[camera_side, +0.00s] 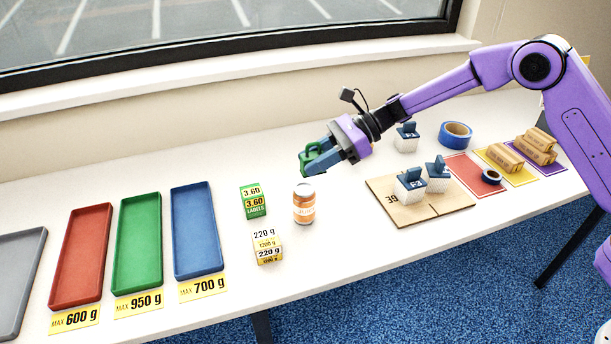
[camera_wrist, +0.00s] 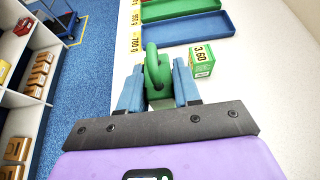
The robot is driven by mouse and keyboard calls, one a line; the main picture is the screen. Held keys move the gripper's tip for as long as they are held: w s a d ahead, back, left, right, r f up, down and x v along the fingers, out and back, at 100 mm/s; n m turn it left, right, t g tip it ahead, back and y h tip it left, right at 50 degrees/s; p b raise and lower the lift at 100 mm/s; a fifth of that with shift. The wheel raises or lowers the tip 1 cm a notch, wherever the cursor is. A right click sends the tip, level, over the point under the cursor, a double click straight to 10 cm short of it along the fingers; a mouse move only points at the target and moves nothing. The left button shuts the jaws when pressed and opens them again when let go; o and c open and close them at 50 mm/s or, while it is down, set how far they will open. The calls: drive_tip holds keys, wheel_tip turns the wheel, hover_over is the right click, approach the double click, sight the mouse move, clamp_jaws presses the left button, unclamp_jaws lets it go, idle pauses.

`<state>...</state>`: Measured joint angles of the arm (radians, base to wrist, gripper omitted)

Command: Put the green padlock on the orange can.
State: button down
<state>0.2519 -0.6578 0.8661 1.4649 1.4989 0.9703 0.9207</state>
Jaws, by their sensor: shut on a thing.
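The green padlock (camera_side: 311,160) is between the fingers of my gripper (camera_side: 322,162), which is shut on it. In the side view it is held in the air, a little above and slightly right of the orange can, apart from it. In the wrist view the padlock (camera_wrist: 157,76) shows between the two blue fingertips of my gripper (camera_wrist: 158,88), with its shackle towards the top. The orange can (camera_side: 304,204) stands upright on the table with a pale lid on top. It is hidden in the wrist view.
A green labels box (camera_side: 253,201) and a yellow-white 220 g box (camera_side: 268,248) stand left of the can. Blue (camera_side: 198,230), green (camera_side: 138,243) and red (camera_side: 81,256) trays lie further left. A cardboard sheet (camera_side: 400,212) with blue-topped blocks lies right. The table just right of the can is clear.

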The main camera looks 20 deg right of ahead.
sight(305, 188)
drive_tip(key=w+f, duration=0.1)
drive_tip(key=w+a+f, duration=0.1)
drive_tip(key=f, duration=0.1)
drive_tip(key=shift+w+a+f, duration=0.1)
drive_tip(key=shift+a, duration=0.1)
drive_tip(key=shift+f, duration=1.4)
drive_tip(key=shift+f, duration=0.1)
drive_tip(key=c, duration=0.8)
unclamp_jaws()
drive_tip(key=shift+f, duration=0.1)
drive_tip(key=shift+r, duration=0.2)
drive_tip(key=v, duration=1.2)
drive_tip(key=shift+d+f, duration=0.1)
